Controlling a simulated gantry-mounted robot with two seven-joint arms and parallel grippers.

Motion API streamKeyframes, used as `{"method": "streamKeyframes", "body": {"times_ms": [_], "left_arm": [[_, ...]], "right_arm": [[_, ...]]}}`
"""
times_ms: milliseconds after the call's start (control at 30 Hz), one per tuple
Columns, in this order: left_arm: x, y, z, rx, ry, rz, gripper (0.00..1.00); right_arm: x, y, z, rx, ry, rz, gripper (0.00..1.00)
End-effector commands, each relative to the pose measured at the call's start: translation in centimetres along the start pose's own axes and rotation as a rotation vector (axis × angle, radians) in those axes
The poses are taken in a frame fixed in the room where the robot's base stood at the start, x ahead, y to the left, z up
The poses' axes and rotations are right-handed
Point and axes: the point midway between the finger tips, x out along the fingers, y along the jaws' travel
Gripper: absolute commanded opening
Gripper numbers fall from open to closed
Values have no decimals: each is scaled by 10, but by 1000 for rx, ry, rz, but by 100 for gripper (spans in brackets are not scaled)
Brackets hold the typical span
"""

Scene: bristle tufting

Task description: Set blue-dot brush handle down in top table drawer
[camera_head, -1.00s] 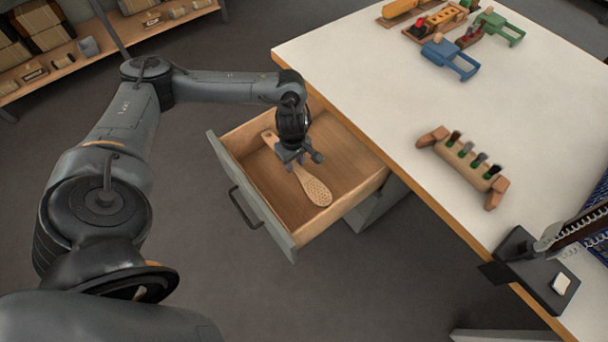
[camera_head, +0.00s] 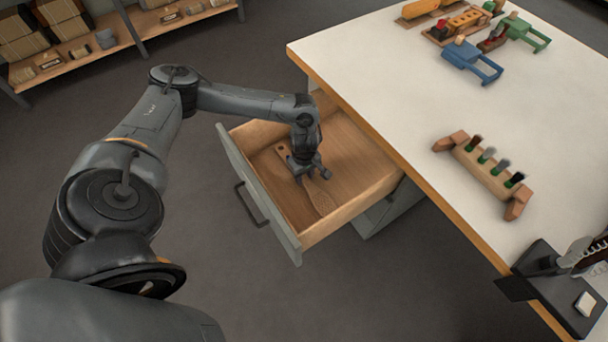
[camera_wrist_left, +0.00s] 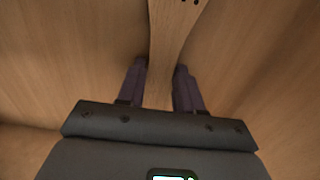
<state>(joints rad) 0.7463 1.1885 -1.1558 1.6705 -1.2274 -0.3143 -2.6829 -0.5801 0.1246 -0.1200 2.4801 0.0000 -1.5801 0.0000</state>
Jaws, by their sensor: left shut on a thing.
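The pale wooden brush handle (camera_head: 320,200) is inside the open table drawer (camera_head: 358,150). My left gripper (camera_head: 311,178) reaches down into the drawer and is shut on the handle's narrower middle. In the left wrist view, the handle (camera_wrist_left: 176,22) passes between the two dark fingers of the left gripper (camera_wrist_left: 160,72), with several holes at the top edge. The handle is at or very close to the drawer floor; contact cannot be told. No blue dot can be made out. My right gripper is not in view.
The white table (camera_head: 400,90) stands right of the drawer. A wooden rack (camera_head: 485,172) with several bristle tufts lies on it. Blue (camera_head: 470,62) and green (camera_head: 525,32) holders stand at the back. A dark device (camera_head: 560,285) sits front right. The rest of the drawer floor is clear.

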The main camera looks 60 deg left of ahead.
Motion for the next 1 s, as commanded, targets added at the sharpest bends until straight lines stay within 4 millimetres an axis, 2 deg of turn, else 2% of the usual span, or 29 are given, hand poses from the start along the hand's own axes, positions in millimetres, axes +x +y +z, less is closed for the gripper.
{"method": "streamKeyframes", "body": {"times_ms": [167,200,333,733,867,1000], "left_arm": [[3,0,0,0,0,0,3],[2,0,0,0,0,0,40],[2,0,0,0,0,0,60],[-4,0,0,0,0,1,61],[-18,1,0,0,-1,2,61],[-43,1,0,1,-2,3,61]], "right_arm": [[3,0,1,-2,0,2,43],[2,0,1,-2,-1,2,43],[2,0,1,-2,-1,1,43],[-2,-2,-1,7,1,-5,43],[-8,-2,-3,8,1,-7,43],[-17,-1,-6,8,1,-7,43]]}}
